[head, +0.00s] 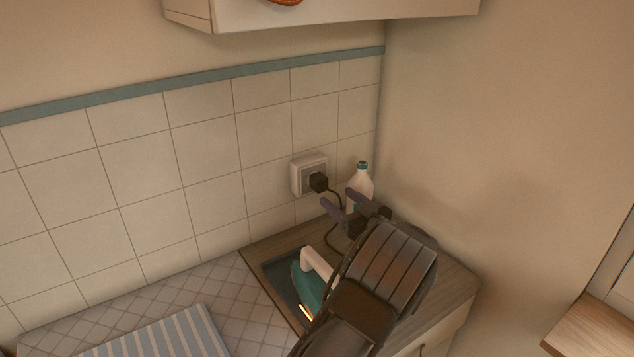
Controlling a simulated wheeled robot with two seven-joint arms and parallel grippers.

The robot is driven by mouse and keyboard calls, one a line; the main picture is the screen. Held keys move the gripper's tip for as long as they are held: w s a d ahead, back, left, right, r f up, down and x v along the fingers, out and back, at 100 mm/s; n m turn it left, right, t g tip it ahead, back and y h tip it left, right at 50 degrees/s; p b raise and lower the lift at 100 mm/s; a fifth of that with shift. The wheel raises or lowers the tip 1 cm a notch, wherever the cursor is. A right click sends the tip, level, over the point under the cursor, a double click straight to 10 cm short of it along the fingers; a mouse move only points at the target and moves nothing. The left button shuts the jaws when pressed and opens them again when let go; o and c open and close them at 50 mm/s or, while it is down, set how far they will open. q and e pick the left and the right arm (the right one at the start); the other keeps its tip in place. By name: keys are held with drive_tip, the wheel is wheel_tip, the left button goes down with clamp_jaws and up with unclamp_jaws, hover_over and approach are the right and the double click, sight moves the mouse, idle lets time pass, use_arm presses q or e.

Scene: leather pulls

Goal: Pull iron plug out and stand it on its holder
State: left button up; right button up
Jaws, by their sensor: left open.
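The black iron plug (318,181) sits in the white wall socket (300,172) on the tiled wall, with its dark cord running down behind my gripper. The iron (303,281), teal with a pale handle, rests on a dark holder (278,275) set on the wooden counter. A small glowing strip shows at its lower edge. My left gripper (338,202) is open and empty, its two fingers pointing toward the wall just below and right of the plug, apart from it in the picture. My left forearm hides part of the iron, holder and counter. My right gripper is not in view.
A white bottle with a green cap (361,179) stands in the corner behind my gripper. The wooden counter (448,283) is bare at the right. A striped cloth (165,335) lies on the quilted surface at lower left. A cabinet (330,17) overhangs above.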

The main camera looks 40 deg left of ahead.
sight(324, 186)
use_arm(q)
drive_tip(key=shift+b+x, duration=0.75)
drive_tip(key=shift+x, duration=3.75)
drive_tip(key=shift+c, duration=0.2)
clamp_jaws()
drive_tip(key=shift+d+f, duration=0.1)
drive_tip(key=shift+p+v, duration=0.65)
drive_tip(key=shift+v, duration=2.3)
